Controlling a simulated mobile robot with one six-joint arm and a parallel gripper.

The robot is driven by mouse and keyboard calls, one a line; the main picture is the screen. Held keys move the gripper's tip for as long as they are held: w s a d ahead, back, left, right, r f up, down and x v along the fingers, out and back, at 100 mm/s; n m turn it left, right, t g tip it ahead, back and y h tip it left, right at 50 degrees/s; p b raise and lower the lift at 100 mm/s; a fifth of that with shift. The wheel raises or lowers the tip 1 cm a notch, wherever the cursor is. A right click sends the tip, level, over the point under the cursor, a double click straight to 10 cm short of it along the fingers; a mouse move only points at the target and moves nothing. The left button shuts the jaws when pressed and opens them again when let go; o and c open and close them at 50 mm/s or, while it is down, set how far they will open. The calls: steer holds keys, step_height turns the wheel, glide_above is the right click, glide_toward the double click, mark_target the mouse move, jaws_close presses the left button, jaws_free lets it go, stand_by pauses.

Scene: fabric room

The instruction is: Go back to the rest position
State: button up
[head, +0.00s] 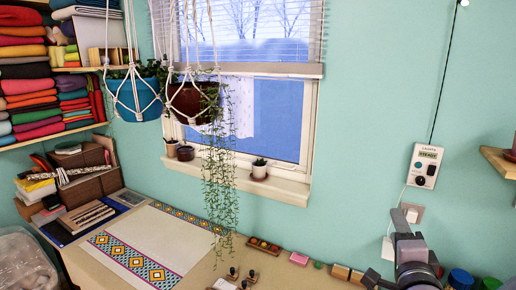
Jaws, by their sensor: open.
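My arm comes in at the lower right, in front of the teal wall and the right end of the table (190,240). My gripper (379,264) is at its end, partly seen, with its jaws apart. No object shows between the jaws. The lower part of the arm is cut off by the bottom edge of the picture.
A patterned cloth (165,244) lies on the table. Small stamps (233,273), a tray (264,246) and small blocks (340,271) lie right of it. Jars (460,279) stand beside my arm. A wall control box (425,165) and shelf (497,160) are above; planters (135,100) hang left.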

steer(key=a+r+n+y+b, duration=0.2)
steer(key=a+n+y, duration=0.4)
steer(key=a+y, duration=0.7)
steer(key=s+a+f+n+g+y+b, duration=0.1)
steer(key=s+a+f+n+g, duration=0.15)
steer(key=a, duration=0.55)
steer(key=s+a+f+n+g+y+b, duration=0.1)
steer(key=s+a+f+n+g, duration=0.15)
steer(key=a, duration=0.45)
steer(key=s+a+f+n+g+h+b, duration=0.1)
steer(key=s+f+n+g, duration=0.1)
steer(key=s+f+g, duration=0.3)
steer(key=s+a+f+n+g+h+b, duration=0.1)
steer(key=s+a+f+n, duration=0.15)
steer(key=s, duration=0.45)
steer(key=s+d+f+h, duration=0.1)
steer(key=d+h, duration=0.1)
steer(key=d, duration=0.2)
steer(key=s+d+f+h+b, duration=0.1)
steer(key=s+d+f+h, duration=0.1)
steer(key=d, duration=0.3)
steer(key=shift+s+f+m+h, duration=0.15)
steer(key=shift+m+h, duration=0.2)
steer(key=shift+h, duration=0.25)
